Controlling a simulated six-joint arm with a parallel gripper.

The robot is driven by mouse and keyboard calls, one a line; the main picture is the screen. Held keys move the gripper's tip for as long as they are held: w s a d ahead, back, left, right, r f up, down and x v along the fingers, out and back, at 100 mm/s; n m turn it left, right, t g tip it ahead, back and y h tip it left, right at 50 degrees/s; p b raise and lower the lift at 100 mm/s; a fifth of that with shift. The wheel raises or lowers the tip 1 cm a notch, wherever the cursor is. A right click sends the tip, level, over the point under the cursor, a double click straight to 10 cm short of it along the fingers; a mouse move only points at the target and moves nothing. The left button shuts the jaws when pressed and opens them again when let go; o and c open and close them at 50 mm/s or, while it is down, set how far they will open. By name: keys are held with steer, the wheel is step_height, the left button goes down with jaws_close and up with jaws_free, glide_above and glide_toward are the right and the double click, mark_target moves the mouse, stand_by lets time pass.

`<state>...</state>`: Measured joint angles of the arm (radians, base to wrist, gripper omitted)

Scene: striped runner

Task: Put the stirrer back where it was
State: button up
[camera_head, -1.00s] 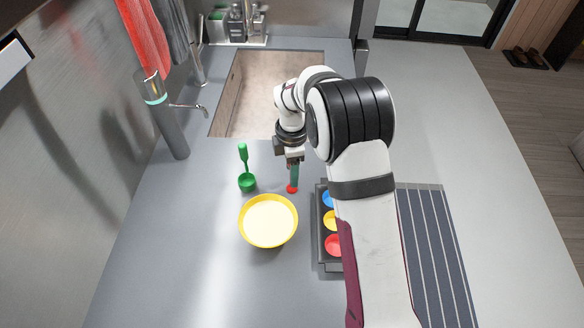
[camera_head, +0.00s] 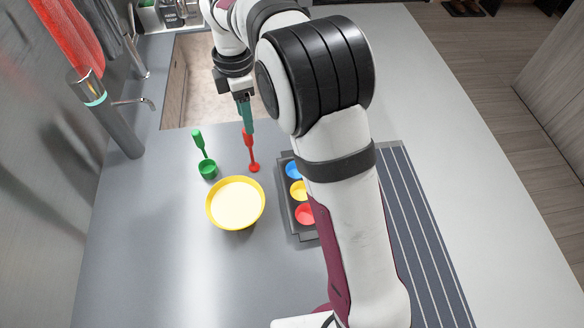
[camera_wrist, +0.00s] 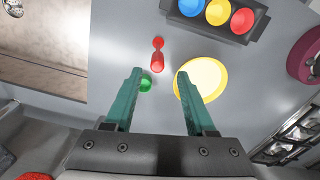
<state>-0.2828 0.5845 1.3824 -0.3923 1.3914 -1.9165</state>
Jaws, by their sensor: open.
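The red stirrer (camera_head: 251,152) appears to stand upright on the grey counter, its wider foot down, right of and behind the yellow bowl (camera_head: 209,214). It also shows in the wrist view (camera_wrist: 157,60), beyond the fingertips. My gripper (camera_head: 245,118) is above the stirrer with its teal fingers apart. In the wrist view my gripper (camera_wrist: 159,78) is open with nothing between the fingers. In the head view the fingers overlap the stirrer's top, so the exact gap is unclear. The bowl holds something cream-coloured.
A green scoop (camera_head: 207,168) stands left of the stirrer. A dark tray (camera_head: 305,237) with blue, yellow and red cups is to the right, partly behind my arm. A striped runner (camera_head: 420,230) lies farther right. The sink (camera_head: 176,95) and tap (camera_head: 108,120) are behind; the front counter is clear.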

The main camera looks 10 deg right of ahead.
steer(key=s+d+r+m, duration=0.2)
steer(key=s+d+m, duration=0.1)
steer(key=s+m, duration=0.35)
steer(key=s+d+r+m+y, duration=0.1)
steer(key=s+d+r+m, duration=0.15)
steer(key=s+m, duration=0.4)
steer(key=s+d+r+m, duration=0.25)
steer(key=s+m, duration=0.25)
steer(key=s, duration=0.4)
steer(key=s+d+f+m, duration=0.1)
steer(key=s+f+m, duration=0.3)
steer(key=s+m, duration=0.4)
steer(key=shift+s+d+y, duration=0.25)
steer(key=shift+s+y, duration=0.15)
steer(key=shift+s, duration=0.3)
